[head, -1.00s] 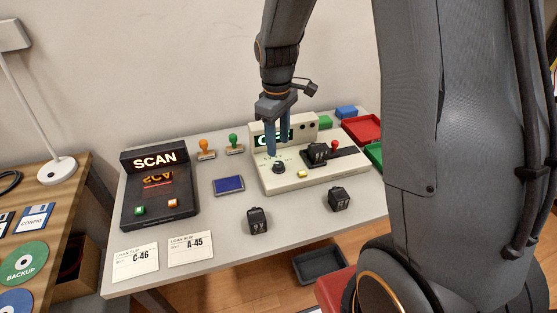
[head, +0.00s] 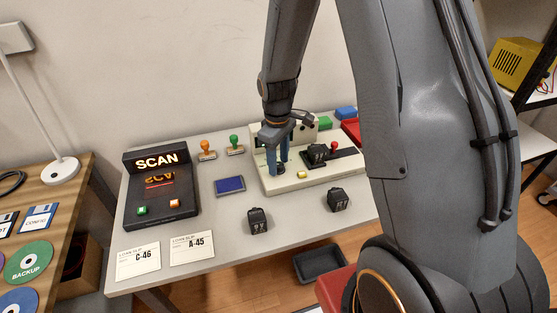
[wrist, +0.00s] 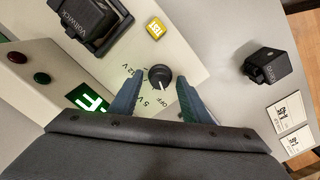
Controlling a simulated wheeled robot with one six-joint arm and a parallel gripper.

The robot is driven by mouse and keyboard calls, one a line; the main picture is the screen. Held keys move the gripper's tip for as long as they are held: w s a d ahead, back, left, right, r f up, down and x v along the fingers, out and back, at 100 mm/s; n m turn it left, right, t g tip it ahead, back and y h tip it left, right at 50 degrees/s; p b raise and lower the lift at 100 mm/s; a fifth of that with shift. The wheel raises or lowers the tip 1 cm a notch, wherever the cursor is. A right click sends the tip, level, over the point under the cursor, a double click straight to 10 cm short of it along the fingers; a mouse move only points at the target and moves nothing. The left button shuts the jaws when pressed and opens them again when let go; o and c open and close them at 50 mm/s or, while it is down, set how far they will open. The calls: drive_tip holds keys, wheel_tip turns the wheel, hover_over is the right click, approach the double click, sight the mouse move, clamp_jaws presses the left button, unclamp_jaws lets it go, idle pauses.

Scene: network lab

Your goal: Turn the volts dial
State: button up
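My gripper (wrist: 157,90) is open, with one finger on each side of the dial in the wrist view; contact cannot be told. In the head view my gripper (head: 277,169) reaches down at the tester (head: 310,180), and its fingers mostly hide the dial. The green-lit display (wrist: 90,99) is partly covered by my gripper; an F shows.
A black adapter (wrist: 85,18) sits in the tester's socket beside a yellow test button (wrist: 155,28). A red knob (head: 334,146) stands nearby. Loose black adapters (head: 258,221) (head: 338,199) lie in front. A scanner (head: 160,200), stamps (head: 207,150) and a blue pad (head: 229,186) are left.

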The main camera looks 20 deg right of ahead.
drive_tip(key=c, duration=1)
drive_tip(key=shift+o, duration=0.2)
drive_tip(key=shift+m, duration=0.3)
drive_tip(key=m, duration=0.3)
drive_tip(key=shift+w+m+p, duration=0.1)
drive_tip(key=shift+m+p, duration=0.2)
drive_tip(key=shift+p, duration=0.05)
drive_tip(key=shift+m, duration=2.3)
drive_tip(key=o, duration=1)
drive_tip(key=shift+o, duration=0.2)
